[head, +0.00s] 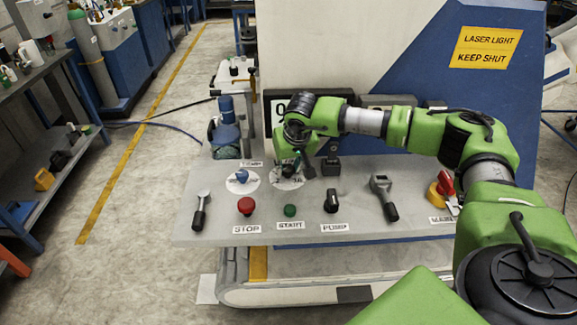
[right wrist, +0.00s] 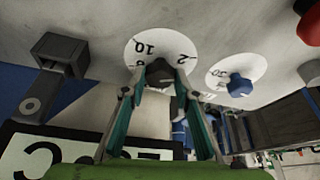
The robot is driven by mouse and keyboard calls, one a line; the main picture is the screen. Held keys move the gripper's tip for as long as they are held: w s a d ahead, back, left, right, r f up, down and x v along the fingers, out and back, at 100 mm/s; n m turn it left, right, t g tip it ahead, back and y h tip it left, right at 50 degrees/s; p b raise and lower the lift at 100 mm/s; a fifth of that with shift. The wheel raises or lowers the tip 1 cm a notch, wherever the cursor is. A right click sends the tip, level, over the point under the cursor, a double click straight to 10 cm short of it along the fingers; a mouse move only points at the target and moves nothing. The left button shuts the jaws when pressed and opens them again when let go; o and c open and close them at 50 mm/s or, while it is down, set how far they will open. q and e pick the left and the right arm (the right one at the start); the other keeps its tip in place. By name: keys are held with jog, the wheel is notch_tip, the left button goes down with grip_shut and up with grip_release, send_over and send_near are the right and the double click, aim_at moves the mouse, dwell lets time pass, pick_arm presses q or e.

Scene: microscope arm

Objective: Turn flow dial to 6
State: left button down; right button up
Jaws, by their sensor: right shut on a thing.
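A dial with a white numbered plate (head: 278,184) sits on the grey console, right of a blue knob. Its name label is not readable. In the right wrist view the plate (right wrist: 145,46) shows 10 and 2, with its other numbers hidden. My right gripper (head: 291,170) reaches down over this dial and covers its knob in the head view. In the right wrist view the fingertips of my right gripper (right wrist: 160,76) are shut on the dark dial knob (right wrist: 159,71) from both sides. The knob's pointer direction cannot be made out. My left gripper is out of view.
The blue knob (head: 242,176) is close left of the gripper. A display (head: 280,108) stands behind.

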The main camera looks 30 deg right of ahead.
jog(key=shift+m, duration=0.3)
jog(key=m+b, duration=0.1)
jog(key=m+h+b, duration=0.1)
jog(key=m, duration=0.1)
jog(key=shift+w+a+f+g, duration=0.1)
jog(key=shift+a+g, duration=0.1)
jog(key=shift+g, duration=0.1)
jog(key=m+h, duration=0.1)
jog(key=m, duration=0.1)
jog(key=shift+w+a+m+g+b, duration=0.1)
jog(key=shift+m+g+b, duration=0.2)
jog(key=shift+g+b, duration=0.1)
jog(key=m, duration=0.2)
jog(key=shift+w+m+g+h, duration=0.1)
jog(key=shift+m+g+h, duration=0.2)
jog(key=shift+m+g, duration=0.1)
jog(key=m, duration=0.2)
jog(key=m+g, duration=0.1)
jog(key=m, duration=0.1)
jog(key=m+g+b, duration=0.1)
jog(key=m, duration=0.1)
jog(key=shift+w+h, duration=0.25)
jog(key=shift+h, duration=0.05)
jog(key=m+g, duration=0.2)
jog(key=m, duration=0.3)
jog(key=shift+w, duration=0.15)
jog(key=shift+m+g, duration=0.3)
jog(key=shift+m, duration=0.1)
jog(key=o, duration=1.1)
